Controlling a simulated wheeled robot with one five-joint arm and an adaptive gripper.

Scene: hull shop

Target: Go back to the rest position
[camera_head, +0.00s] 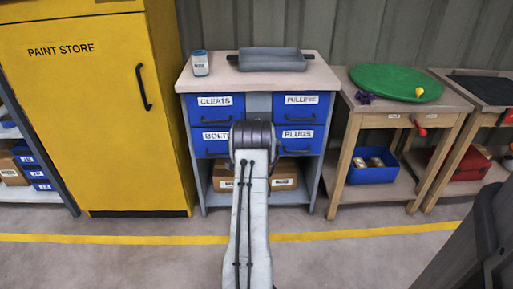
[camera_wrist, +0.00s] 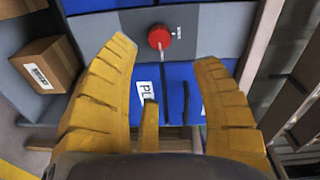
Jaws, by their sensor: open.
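My gripper (camera_wrist: 167,52) is open in the wrist view, its yellow ridged fingers spread apart with nothing between the tips. A blue drawer front with a white label starting "PL" (camera_wrist: 143,90) lies beyond the fingers, with dark bars of a handle (camera_wrist: 186,102) on it. I cannot tell whether the fingers touch it. In the head view my arm reaches forward to the drawer cabinet (camera_head: 328,80), and its joint hides the gripper. The drawers CLEATS (camera_head: 215,114), PULLEYS (camera_head: 300,117), BOLTS (camera_head: 208,147) and PLUGS (camera_head: 298,147) look shut.
A grey tray (camera_head: 272,60) and a jar (camera_head: 200,64) stand on the cabinet top. A red knob (camera_wrist: 159,37) is near the fingertips in the wrist view. A yellow paint store (camera_head: 90,110) stands left; a wooden table (camera_head: 350,97) with a green disc (camera_head: 395,82) stands right.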

